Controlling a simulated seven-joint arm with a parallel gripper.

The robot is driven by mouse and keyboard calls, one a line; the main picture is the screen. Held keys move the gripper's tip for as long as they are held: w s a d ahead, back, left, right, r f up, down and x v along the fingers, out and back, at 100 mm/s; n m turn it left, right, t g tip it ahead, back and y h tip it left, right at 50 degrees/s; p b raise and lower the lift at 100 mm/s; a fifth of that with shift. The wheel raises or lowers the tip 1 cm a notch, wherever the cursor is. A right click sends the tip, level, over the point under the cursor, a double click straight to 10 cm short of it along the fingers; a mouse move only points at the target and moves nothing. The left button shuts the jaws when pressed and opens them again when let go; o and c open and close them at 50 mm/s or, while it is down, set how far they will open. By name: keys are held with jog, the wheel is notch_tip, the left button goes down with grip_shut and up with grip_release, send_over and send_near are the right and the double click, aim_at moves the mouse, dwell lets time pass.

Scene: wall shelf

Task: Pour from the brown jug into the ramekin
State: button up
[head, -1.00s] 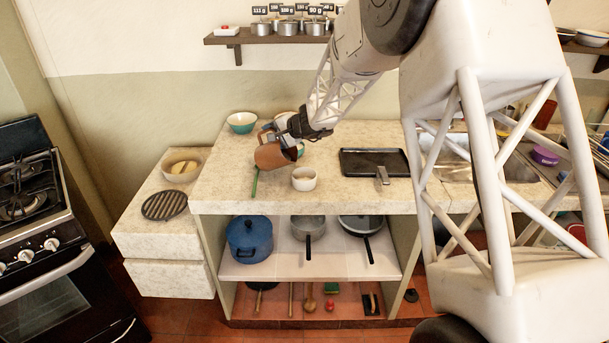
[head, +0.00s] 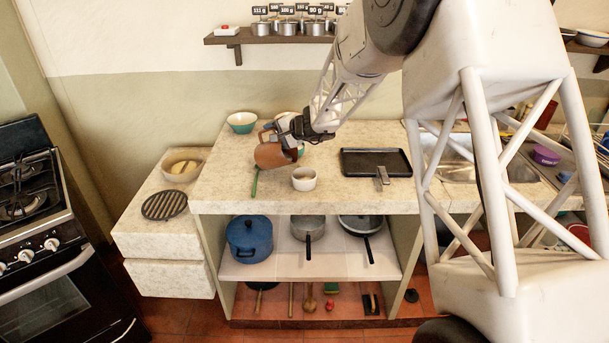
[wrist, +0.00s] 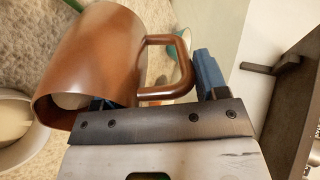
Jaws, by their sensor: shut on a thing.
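The brown jug (head: 270,156) is held above the counter, tipped on its side with its mouth toward the right, just left of and above the ramekin. The white ramekin (head: 304,181) stands upright on the counter; its inside cannot be made out. My gripper (head: 290,134) is shut on the jug at its handle side. In the wrist view the jug (wrist: 100,55) fills the upper left, its handle between my fingers (wrist: 160,88). Something pale shows inside its mouth. The ramekin (wrist: 14,125) is partly cut off at the left edge. No stream is visible.
A black tray pan (head: 372,162) lies right of the ramekin. A green-handled utensil (head: 255,182) lies to its left. A teal bowl (head: 241,122) and a pale vessel (head: 281,117) stand behind. A wall shelf (head: 270,38) with weights hangs above.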

jog(key=shift+s+d+r+t+y, duration=0.35)
jog(key=shift+d+r+t+y, duration=0.25)
jog(key=shift+y, duration=0.4)
dwell(2.3)
jog(key=shift+s+d+r, duration=0.2)
jog(key=shift+s+d, duration=0.05)
jog(key=shift+d, duration=0.35)
dwell(1.6)
jog(key=shift+w+a+f, duration=0.15)
jog(key=shift+w+a, duration=0.1)
jog(key=shift+a, duration=0.35)
jog(key=shift+w+a+f+g+h, duration=0.25)
jog(key=shift+a+f+g+h, duration=0.2)
jog(key=shift+h, duration=0.25)
jog(key=shift+w+a+f+g+h, duration=0.25)
jog(key=shift+a+f+g+h, duration=0.15)
jog(key=shift+h, duration=0.3)
jog(key=shift+w+a+g+h, duration=0.3)
jog(key=shift+a+g+h, duration=0.2)
jog(key=shift+h, duration=0.3)
